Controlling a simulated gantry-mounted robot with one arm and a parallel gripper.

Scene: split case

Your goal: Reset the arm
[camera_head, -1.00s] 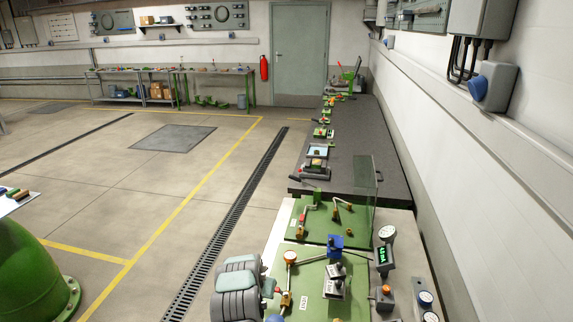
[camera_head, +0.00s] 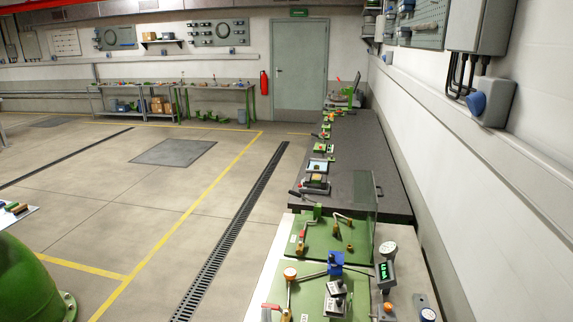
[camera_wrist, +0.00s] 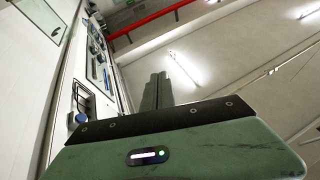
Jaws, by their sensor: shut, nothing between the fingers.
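My gripper (camera_wrist: 158,80) shows only in the wrist view. Its two dark fingers stand together with nothing between them, beyond the green wrist housing (camera_wrist: 225,145) with a small lit indicator. The wrist camera looks up at the ceiling, so no bench surface shows under the fingers. In the head view my arm and gripper are out of frame.
A dark bench (camera_head: 385,185) runs along the right wall. The floor (camera_head: 130,220) at left is mostly open.

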